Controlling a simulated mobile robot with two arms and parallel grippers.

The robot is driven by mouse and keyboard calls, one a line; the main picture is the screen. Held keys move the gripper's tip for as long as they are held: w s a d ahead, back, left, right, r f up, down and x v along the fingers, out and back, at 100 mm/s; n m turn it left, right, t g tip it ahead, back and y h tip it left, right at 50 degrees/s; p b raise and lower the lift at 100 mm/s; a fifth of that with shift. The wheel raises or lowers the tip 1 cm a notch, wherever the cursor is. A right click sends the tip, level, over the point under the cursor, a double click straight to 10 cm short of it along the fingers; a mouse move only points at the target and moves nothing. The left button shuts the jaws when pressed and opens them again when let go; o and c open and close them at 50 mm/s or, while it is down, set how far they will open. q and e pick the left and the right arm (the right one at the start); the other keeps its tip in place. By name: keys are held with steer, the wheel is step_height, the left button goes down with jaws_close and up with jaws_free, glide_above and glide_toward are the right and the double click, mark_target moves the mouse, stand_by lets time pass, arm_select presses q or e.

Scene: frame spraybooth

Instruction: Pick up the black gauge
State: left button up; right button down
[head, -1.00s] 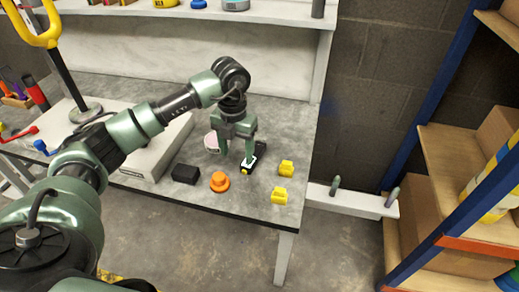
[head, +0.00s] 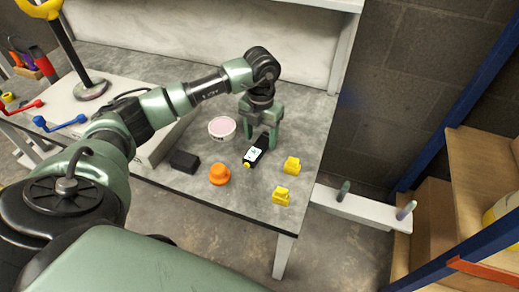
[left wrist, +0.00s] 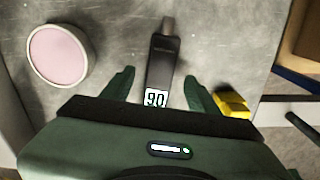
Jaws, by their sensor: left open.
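The black gauge (head: 255,155) lies on the grey workbench, with a lit white display and a yellow end facing the front. In the left wrist view the gauge (left wrist: 163,60) lies lengthwise between the two fingers, its display showing digits that look like 90. My left gripper (head: 262,140) is open and points down at the gauge's rear part, with a finger to either side. In the left wrist view my left gripper (left wrist: 160,86) shows clear gaps beside the gauge. Whether the fingertips reach down to bench height is unclear. My right gripper is not seen.
A tub with a pink top (head: 222,128) stands left of the gauge. An orange knob-like part (head: 219,175), a black block (head: 184,162) and two yellow parts (head: 291,165) (head: 281,196) lie nearby. The bench's front edge is close. Shelving (head: 480,180) stands at the right.

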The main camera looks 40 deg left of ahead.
arm_select(q)
step_height(320, 180, down, 2)
steer(key=shift+f, duration=0.15)
jaws_close()
